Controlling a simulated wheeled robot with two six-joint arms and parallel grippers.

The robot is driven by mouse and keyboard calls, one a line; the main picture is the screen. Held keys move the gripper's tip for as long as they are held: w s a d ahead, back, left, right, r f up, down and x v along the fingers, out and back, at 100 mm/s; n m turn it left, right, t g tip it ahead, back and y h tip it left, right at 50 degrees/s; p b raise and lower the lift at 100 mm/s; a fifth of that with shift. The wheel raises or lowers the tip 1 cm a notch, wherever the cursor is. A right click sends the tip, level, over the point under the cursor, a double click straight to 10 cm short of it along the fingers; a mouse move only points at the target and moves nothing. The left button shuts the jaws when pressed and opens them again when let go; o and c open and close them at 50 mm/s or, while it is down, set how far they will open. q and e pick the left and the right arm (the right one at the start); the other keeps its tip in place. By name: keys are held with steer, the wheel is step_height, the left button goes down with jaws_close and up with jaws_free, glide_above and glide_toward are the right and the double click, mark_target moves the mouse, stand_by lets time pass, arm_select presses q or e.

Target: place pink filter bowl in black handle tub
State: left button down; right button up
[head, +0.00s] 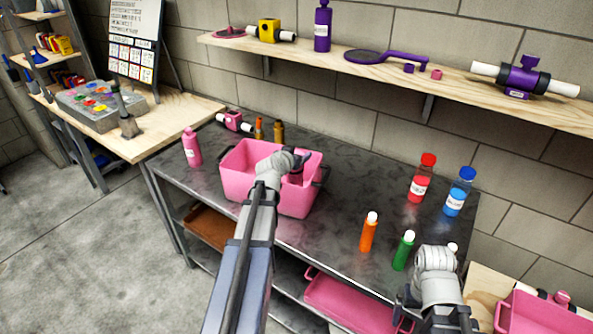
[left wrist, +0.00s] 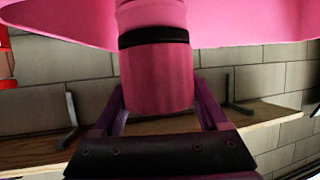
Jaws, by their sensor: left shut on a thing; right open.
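The pink tub with black handles (head: 240,184) stands on the dark metal table. My left gripper (head: 299,163) is over the tub's right part, shut on the pink filter bowl (head: 296,177). In the left wrist view the bowl (left wrist: 157,75) is a pink cylinder with a black band, between the purple fingers. The tub's pink wall (left wrist: 235,25) fills the top of that view, which looks upside down. I cannot tell whether the bowl touches the tub. My right gripper (head: 437,312) is open and empty at the table's front right.
Orange (head: 369,232), green (head: 403,251), red (head: 421,180) and blue (head: 459,193) bottles stand right of the tub. A pink bottle (head: 192,147) stands left. A wall shelf (head: 340,75) hangs above. Other pink tubs sit below (head: 350,305) and at lower right (head: 540,317).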

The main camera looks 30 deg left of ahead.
arm_select(q)
steer(key=shift+f, duration=0.1)
step_height(320, 180, down, 4)
steer(key=b, duration=0.3)
steer(key=shift+r+b, duration=0.25)
steer(key=shift+b, duration=0.05)
steer(key=shift+f, duration=0.15)
jaws_free()
steer(key=p+v, duration=0.4)
steer(key=v, duration=0.8)
steer(key=shift+p, duration=0.3)
